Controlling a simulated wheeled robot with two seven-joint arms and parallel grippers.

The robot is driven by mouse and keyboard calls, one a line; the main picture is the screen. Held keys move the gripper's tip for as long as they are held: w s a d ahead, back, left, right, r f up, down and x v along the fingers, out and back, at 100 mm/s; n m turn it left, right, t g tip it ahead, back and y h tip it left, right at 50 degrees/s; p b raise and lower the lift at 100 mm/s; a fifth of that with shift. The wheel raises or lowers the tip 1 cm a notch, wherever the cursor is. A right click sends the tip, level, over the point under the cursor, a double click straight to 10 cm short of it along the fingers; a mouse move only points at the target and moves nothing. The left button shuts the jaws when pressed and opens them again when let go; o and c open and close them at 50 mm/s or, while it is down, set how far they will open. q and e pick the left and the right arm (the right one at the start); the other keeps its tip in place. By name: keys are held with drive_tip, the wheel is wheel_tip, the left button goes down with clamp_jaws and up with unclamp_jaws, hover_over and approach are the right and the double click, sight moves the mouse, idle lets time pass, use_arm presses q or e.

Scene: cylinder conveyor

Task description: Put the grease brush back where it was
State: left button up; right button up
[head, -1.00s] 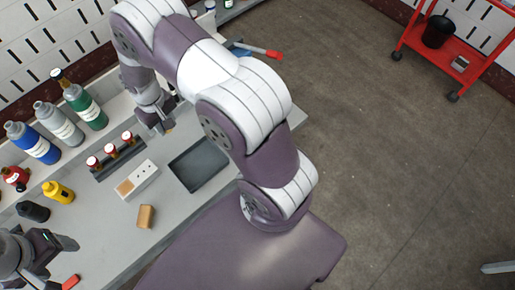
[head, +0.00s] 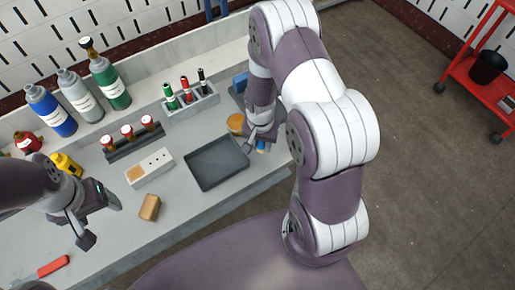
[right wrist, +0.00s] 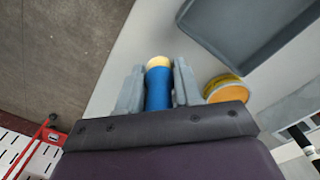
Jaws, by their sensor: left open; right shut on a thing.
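My right gripper (right wrist: 158,90) is shut on a short blue cylindrical piece with a pale yellow end, apparently the grease brush (right wrist: 158,88). In the head view my right gripper (head: 261,140) is low over the bench, just right of the dark grey tray (head: 217,183). A round tin with an orange-yellow top (head: 236,123) stands beside this gripper, apart from it; the tin also shows in the right wrist view (right wrist: 228,94). The rest of the brush is hidden by the gripper. My left gripper (head: 100,220) is open and empty over the bench's front left.
A grey holder (head: 190,103) with green, red and black markers stands behind the tray. A rack of red-capped vials (head: 131,143), a white block (head: 150,167), a tan block (head: 149,207) and several bottles (head: 110,82) occupy the left. A red-handled tool (head: 53,266) lies at front left.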

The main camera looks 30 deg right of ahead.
drive_tip(key=shift+w+a+f, duration=0.1)
drive_tip(key=shift+w+f, duration=0.1)
drive_tip(key=shift+f, duration=0.6)
drive_tip(key=shift+w+a+f, duration=0.1)
drive_tip(key=shift+w+f, duration=0.15)
drive_tip(key=shift+f, duration=0.55)
drive_tip(key=shift+w+a+f, duration=0.1)
drive_tip(key=shift+w+f, duration=0.1)
drive_tip(key=shift+f, duration=0.6)
drive_tip(key=shift+f, duration=0.1)
drive_tip(key=o, duration=1)
drive_tip(key=shift+d, duration=0.1)
drive_tip(key=shift+o, duration=0.2)
wheel_tip(320, 180, up, 13)
wheel_tip(320, 180, up, 7)
drive_tip(key=n+t, duration=0.1)
drive_tip(key=n, duration=0.4)
hover_over(258, 154)
drive_tip(key=s+a, duration=0.4)
drive_tip(key=s+a+r+n, duration=0.1)
drive_tip(key=s+r+n, duration=0.2)
drive_tip(key=s, duration=0.2)
drive_tip(key=shift+a+t, duration=0.2)
drive_tip(key=shift+t, duration=0.1)
